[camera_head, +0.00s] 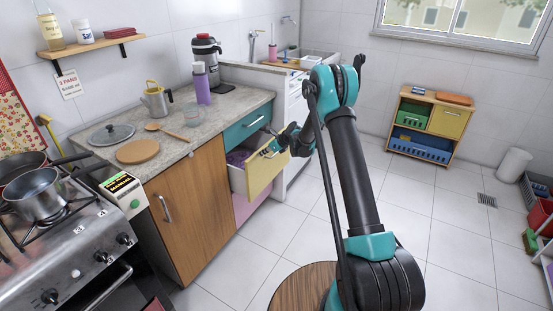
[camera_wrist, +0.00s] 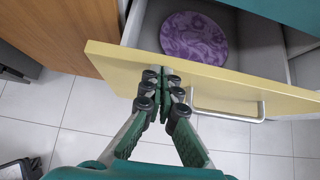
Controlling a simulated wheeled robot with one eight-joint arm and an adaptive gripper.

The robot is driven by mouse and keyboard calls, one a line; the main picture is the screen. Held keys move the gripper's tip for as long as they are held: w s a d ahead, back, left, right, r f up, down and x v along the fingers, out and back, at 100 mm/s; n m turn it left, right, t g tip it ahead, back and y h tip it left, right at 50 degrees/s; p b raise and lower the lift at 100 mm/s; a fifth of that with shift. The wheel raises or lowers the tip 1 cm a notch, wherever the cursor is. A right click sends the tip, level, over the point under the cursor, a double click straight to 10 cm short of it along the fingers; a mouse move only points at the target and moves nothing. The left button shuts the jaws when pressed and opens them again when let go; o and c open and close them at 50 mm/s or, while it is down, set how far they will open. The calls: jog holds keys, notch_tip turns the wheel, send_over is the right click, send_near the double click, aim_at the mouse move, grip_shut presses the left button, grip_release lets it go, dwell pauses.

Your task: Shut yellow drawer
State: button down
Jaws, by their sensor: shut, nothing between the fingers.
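The yellow drawer (camera_head: 259,177) is pulled out of the counter, below a teal drawer (camera_head: 247,126) that is shut. In the wrist view the yellow front (camera_wrist: 232,83) crosses the picture, with its metal handle (camera_wrist: 230,117) on the outer face. A purple patterned disc (camera_wrist: 194,37) lies inside the open drawer. My gripper (camera_head: 268,151) is at the yellow front in the head view. In the wrist view my gripper (camera_wrist: 161,88) is shut and empty, its fingertips over the front's outer face, left of the handle. I cannot tell whether they touch it.
A wooden cabinet door (camera_head: 190,210) is left of the drawers, and a pink drawer (camera_head: 250,203) is below. The stove (camera_head: 75,250) stands at the left. The tiled floor in front of the drawers is clear apart from my own body. A low shelf (camera_head: 428,125) stands at the back wall.

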jog(key=w+a, duration=0.4)
jog(key=a, duration=0.3)
jog(key=shift+w+a, duration=0.25)
jog(key=shift+a, duration=0.1)
